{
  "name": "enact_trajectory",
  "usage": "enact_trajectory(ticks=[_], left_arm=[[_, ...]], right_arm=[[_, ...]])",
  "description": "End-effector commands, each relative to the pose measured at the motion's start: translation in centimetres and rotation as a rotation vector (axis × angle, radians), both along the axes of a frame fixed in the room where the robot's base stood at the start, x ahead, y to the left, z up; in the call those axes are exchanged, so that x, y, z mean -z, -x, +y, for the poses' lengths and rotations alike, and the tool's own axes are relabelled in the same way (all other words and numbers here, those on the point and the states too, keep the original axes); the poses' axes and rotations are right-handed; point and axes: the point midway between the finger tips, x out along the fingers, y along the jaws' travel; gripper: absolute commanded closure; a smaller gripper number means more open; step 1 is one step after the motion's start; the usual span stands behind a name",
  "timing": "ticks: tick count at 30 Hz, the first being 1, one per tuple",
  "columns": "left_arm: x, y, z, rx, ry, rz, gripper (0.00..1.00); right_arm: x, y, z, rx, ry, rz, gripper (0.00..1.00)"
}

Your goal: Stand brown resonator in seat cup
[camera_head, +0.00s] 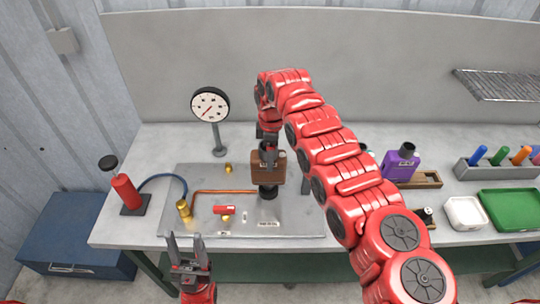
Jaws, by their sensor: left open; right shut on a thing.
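The brown resonator (266,170) is upright above the metal plate (300,218) in the middle of the bench. My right gripper (268,152) points down from above and is shut on its top. A dark round cup (268,193), seemingly the seat cup, is directly under the resonator. I cannot tell whether the resonator's lower end is inside the cup or just above it. The cup's opening is hidden by the resonator.
A copper pipe (212,191) runs to the cup's area from a brass fitting (183,208). A red valve (224,210) lies on the plate. A dial gauge (210,104) stands behind; a red pump (126,190) is left. A purple muffler (400,163) and green tray (510,210) are right.

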Motion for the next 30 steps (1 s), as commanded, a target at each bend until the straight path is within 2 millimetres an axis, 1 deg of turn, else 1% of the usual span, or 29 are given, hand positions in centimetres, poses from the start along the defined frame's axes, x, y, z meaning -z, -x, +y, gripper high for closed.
enact_trajectory(ticks=[8,30], left_arm=[[0.1,0.0,0.0,0.000,0.000,0.000,0.50],[1.1,0.0,0.0,0.000,0.000,0.000,0.50]], right_arm=[[0.0,-0.1,0.0,0.000,0.000,-0.002,0.74],[1.4,-0.1,0.0,0.000,0.000,-0.003,0.74]])
